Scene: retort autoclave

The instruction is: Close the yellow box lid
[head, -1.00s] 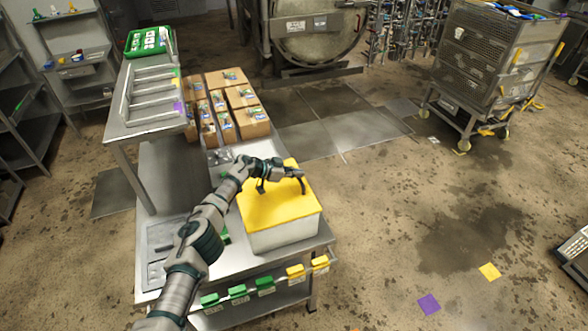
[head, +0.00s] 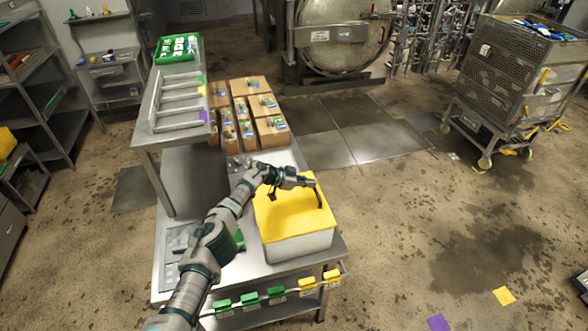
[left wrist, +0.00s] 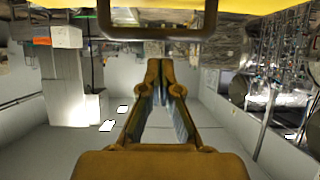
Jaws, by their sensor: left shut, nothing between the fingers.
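The yellow lid (head: 280,223) lies flat over a pale grey box (head: 300,248) on the front part of the steel table, in the head view. No gap between lid and box can be made out, and the inside of the box is hidden. My left gripper (head: 320,203) is over the right part of the lid, fingers pointing down. Whether it touches the lid is unclear. In the left wrist view its fingers (left wrist: 160,68) are together and empty. A yellow surface (left wrist: 250,5) runs along the top edge there, with a dark bar below it. My right gripper is not in view.
The steel table (head: 338,243) has green and yellow tags on its front rail. Cardboard boxes (head: 270,128) stand behind the lidded box. A raised shelf with a rack (head: 180,100) and a green bin (head: 177,48) is at the left. A wheeled mesh cart (head: 515,75) stands far right.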

